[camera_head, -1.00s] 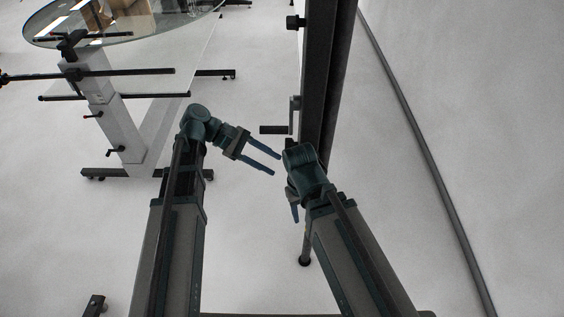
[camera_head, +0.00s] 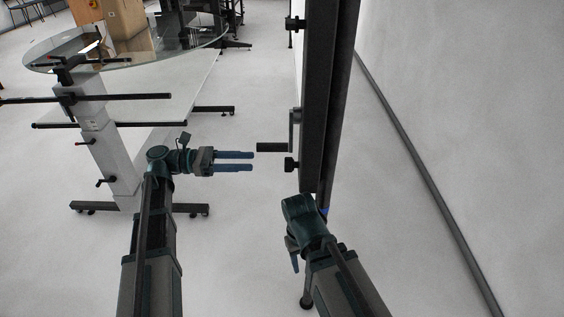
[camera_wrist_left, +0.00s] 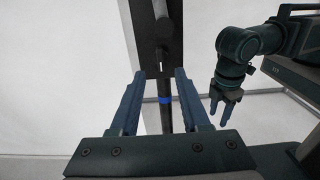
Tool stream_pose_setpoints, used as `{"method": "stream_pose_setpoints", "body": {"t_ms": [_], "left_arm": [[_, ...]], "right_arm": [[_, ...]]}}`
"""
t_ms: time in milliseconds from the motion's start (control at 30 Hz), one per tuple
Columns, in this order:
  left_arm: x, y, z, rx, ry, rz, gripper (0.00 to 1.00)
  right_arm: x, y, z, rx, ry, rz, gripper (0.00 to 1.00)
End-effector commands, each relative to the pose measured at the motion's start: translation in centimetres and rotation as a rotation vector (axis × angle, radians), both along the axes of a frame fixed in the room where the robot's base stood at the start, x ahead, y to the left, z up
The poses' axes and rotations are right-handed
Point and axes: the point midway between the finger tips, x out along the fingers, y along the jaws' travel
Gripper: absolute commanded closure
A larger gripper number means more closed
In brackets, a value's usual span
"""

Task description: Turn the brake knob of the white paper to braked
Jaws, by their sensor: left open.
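A dark upright post (camera_head: 326,95) stands beside the white paper (camera_head: 460,120). A black knob (camera_head: 291,164) sticks out from its left side, just below a crank with a black handle (camera_head: 272,147). In the left wrist view a knob with a white mark (camera_wrist_left: 160,67) shows ahead, between and beyond the fingertips. My left gripper (camera_head: 252,161) is open and empty, level and pointing right at the knob, with a gap between. It also shows in the left wrist view (camera_wrist_left: 162,73). My right gripper (camera_wrist_left: 220,112) hangs low with its fingers apart; the arm partly hides it in the head view.
A second black knob (camera_head: 294,23) sits higher on the post. A glass-topped table (camera_head: 130,45) on a white leg stands at the left, with black bars sticking out. A dark tube (camera_head: 420,180) runs along the paper. The floor between table and post is clear.

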Motion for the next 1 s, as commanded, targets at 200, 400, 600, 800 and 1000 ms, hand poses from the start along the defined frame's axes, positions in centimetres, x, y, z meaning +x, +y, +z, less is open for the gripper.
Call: {"method": "stream_pose_setpoints", "body": {"t_ms": [200, 400, 600, 800, 1000], "left_arm": [[-0.2, -4.8, 0.0, 0.001, -0.001, -0.003, 0.54], [-0.1, -8.1, 0.0, 0.001, -0.001, -0.002, 0.54], [0.0, -9.9, 0.0, 0.001, -0.001, 0.000, 0.54], [0.0, -10.4, 0.0, 0.001, -0.001, 0.000, 0.54], [0.0, -10.4, 0.0, 0.001, -0.001, 0.000, 0.54]], "right_arm": [[0.0, 0.0, 0.0, 0.000, 0.000, 0.000, 0.50], [0.0, 0.0, 0.0, 0.000, 0.000, 0.000, 0.50], [0.0, 0.0, 0.0, 0.000, 0.000, 0.000, 0.50], [0.0, 0.0, 0.0, 0.000, 0.000, 0.000, 0.50], [0.0, 0.0, 0.0, 0.000, 0.000, 0.000, 0.50]]}}
